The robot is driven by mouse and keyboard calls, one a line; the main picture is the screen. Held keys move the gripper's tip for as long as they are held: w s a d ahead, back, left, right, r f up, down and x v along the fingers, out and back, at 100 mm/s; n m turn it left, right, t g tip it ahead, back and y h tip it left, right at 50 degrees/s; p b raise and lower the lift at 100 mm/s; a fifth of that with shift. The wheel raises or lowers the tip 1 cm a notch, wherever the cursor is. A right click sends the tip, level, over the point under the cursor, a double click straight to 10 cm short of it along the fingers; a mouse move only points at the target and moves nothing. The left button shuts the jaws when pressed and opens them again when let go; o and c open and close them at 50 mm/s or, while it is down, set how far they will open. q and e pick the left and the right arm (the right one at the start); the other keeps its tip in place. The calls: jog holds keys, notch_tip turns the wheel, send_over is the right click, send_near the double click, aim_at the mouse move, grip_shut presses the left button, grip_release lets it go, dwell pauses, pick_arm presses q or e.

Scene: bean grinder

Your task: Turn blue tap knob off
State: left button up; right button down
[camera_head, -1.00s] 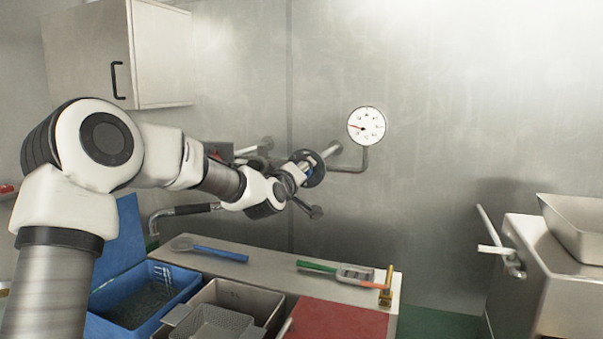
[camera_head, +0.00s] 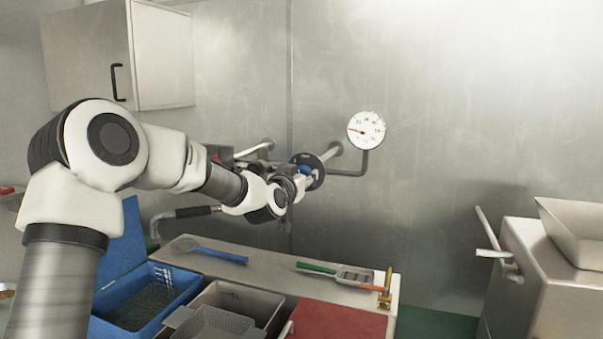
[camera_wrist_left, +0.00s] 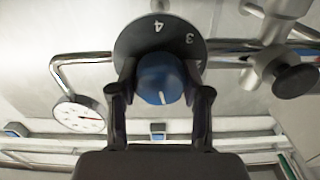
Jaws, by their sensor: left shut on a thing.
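The blue tap knob (camera_head: 305,170) sits in front of a dark round dial plate (camera_head: 317,165) on a wall pipe. In the left wrist view the knob (camera_wrist_left: 160,76) is seen end on, with a white mark near its lower edge. The dial plate (camera_wrist_left: 140,37) behind it shows the numbers 4 and 3. My left gripper (camera_wrist_left: 160,92) has one finger on each side of the knob and is shut on it. In the head view the left gripper (camera_head: 297,182) partly hides the knob. My right gripper is not in view.
A round gauge (camera_head: 366,130) hangs on the wall to the right. Another pipe with a black knob (camera_wrist_left: 295,80) is close by. Below are a counter (camera_head: 255,270) with a blue-handled tool (camera_head: 220,255), a green-handled tool (camera_head: 318,268) and a blue bin (camera_head: 140,310).

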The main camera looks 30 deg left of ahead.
pick_arm(q)
jog(key=shift+r+m, duration=0.35)
jog(key=shift+m, duration=0.75)
jog(key=o, duration=1.2)
jog(key=shift+f, duration=0.1)
jog(key=shift+c, duration=0.2)
jog(key=shift+f, duration=0.15)
jog(key=v, duration=1.1)
jog(key=shift+s, duration=0.4)
